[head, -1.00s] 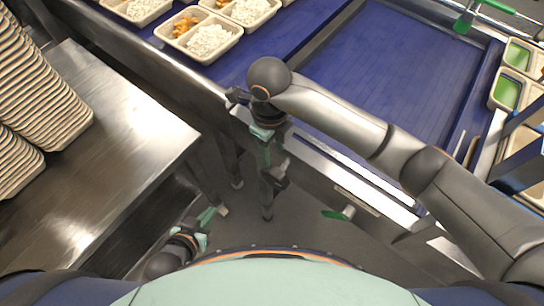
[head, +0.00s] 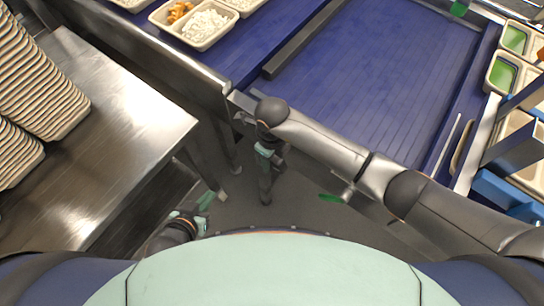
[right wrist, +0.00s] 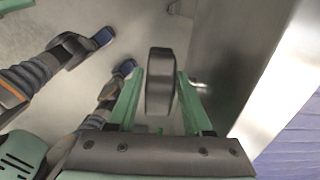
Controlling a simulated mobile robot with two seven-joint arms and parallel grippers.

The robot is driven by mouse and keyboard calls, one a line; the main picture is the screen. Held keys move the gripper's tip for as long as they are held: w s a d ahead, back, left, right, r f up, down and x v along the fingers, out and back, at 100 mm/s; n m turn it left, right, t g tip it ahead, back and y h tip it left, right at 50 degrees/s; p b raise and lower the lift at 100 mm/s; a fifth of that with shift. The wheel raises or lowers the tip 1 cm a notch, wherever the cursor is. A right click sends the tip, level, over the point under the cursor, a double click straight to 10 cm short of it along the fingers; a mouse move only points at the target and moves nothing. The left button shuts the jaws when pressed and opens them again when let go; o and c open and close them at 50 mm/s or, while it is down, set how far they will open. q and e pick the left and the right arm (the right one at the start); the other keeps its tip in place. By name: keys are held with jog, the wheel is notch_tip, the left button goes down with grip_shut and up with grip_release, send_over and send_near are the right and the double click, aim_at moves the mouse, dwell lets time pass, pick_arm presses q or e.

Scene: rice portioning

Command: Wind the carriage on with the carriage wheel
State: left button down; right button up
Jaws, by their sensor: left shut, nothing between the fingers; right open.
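My right arm reaches down in front of the conveyor's near edge in the head view, and its gripper (head: 266,188) hangs below that edge, its fingers hard to make out. In the right wrist view, the right gripper (right wrist: 160,75) is open, with a green finger on each side of a dark rounded piece (right wrist: 160,92), seen edge-on. This looks like the carriage wheel or its grip; I cannot tell which, nor whether the fingers touch it. My left gripper (head: 211,199) is shut and empty, low in the head view beside the steel table.
The blue conveyor (head: 385,75) carries food trays (head: 203,42) at upper left. A green-handled lever (head: 332,198) sits under its near edge. Stacked trays (head: 40,85) stand on the steel table (head: 135,120) at left. Trays with green contents (head: 503,74) are at right.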

grip_shut()
dwell(0.4)
jog(key=shift+a+f+h+b, duration=0.1)
jog(key=shift+f+h+b, duration=0.15)
jog(key=shift+b, duration=0.3)
jog(key=shift+r+g+h, duration=0.15)
jog(key=shift+g+h, duration=0.2)
jog(key=shift+g, duration=0.05)
grip_release()
jog(key=shift+r, duration=0.1)
